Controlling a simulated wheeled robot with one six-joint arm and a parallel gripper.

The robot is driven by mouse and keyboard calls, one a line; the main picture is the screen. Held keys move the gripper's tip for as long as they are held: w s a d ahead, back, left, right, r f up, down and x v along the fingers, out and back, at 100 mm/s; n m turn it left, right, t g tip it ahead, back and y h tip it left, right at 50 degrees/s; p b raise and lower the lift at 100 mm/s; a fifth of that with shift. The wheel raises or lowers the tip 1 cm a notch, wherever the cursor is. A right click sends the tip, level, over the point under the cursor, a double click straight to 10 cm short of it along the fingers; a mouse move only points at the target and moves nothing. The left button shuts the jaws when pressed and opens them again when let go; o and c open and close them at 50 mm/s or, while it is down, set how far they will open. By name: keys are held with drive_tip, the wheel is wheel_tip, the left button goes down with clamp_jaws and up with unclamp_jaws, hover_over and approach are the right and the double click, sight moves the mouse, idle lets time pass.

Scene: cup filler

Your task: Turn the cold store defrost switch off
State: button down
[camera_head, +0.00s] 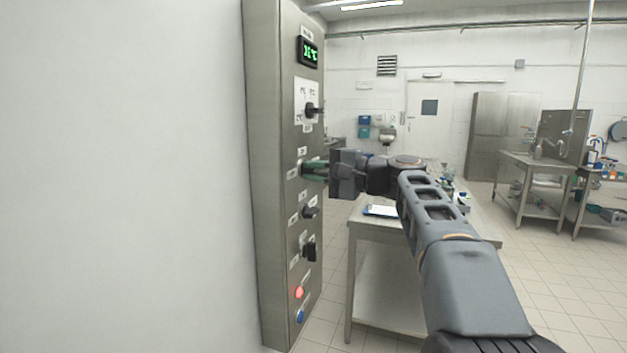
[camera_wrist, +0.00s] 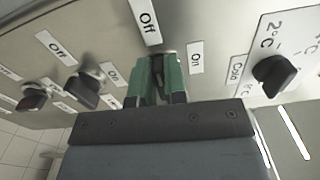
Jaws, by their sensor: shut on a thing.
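The steel control panel (camera_head: 282,150) stands at the left in the head view. My gripper (camera_head: 310,170) reaches it from the right, with its green fingers against the panel's face at mid-height. In the wrist view my gripper (camera_wrist: 160,78) is shut on a dark switch knob (camera_wrist: 158,72). An "Off" label (camera_wrist: 146,20) is above this knob and an "On" label (camera_wrist: 195,57) is to its right. The knob is mostly hidden between the fingers, so I cannot tell for sure which label it points at. The switch's name is not readable.
A temperature knob (camera_wrist: 274,74) is on one side of the held knob and another switch (camera_wrist: 82,90) on the other. A green display (camera_head: 309,51) is at the top, a red light (camera_head: 299,292) and a blue button (camera_head: 300,316) low down. A steel table (camera_head: 385,232) stands behind.

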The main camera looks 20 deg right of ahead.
drive_tip(key=shift+n+b, duration=0.3)
drive_tip(key=shift+n, duration=0.2)
drive_tip(key=c, duration=1.2)
unclamp_jaws()
drive_tip(key=shift+o, duration=0.2)
drive_tip(key=shift+d, duration=0.15)
drive_tip(key=v, duration=1.3)
drive_tip(key=shift+s+d, duration=0.2)
drive_tip(key=shift+d, duration=0.05)
